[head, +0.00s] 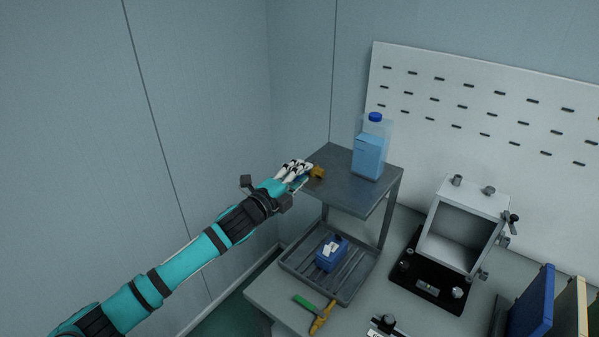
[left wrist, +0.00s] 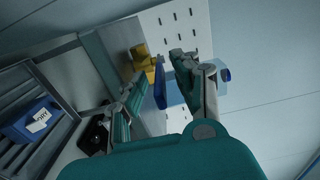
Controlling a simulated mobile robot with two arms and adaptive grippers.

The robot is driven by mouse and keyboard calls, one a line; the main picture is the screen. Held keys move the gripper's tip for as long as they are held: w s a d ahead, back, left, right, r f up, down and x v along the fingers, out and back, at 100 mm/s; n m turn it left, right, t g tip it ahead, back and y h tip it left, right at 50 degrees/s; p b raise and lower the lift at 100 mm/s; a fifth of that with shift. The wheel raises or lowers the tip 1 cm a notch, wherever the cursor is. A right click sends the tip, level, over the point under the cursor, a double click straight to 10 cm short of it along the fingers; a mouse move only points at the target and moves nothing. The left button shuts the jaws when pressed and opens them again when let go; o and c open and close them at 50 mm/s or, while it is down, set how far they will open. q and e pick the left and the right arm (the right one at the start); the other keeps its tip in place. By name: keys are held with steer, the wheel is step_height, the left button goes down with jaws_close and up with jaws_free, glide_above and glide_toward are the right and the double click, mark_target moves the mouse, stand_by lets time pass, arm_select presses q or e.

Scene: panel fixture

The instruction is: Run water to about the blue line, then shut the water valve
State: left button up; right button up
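A clear jug (head: 370,150) with light-blue water and a blue cap stands on the raised shelf in the head view. A yellow brass tap (head: 317,171) sits at the shelf's left edge. In the left wrist view the tap (left wrist: 146,60) shows with a flat blue handle (left wrist: 159,85) beside it. My left gripper (head: 301,173) is at the tap. Its fingers (left wrist: 162,90) are apart, with the blue handle appearing between them; contact cannot be told. A blue box-like container (head: 331,254) with something white sits in the tray below. I cannot make out a blue line. My right gripper is not in view.
The shelf (head: 343,190) stands over a ribbed grey tray (head: 353,284) on the bench. A green-and-yellow tool (head: 318,315) lies in front. An open metal box (head: 463,225) on a black base and upright panels (head: 535,305) stand to the right. A slotted white board is behind.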

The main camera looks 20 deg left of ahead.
arm_select(q)
jaws_close()
stand_by(0.5)
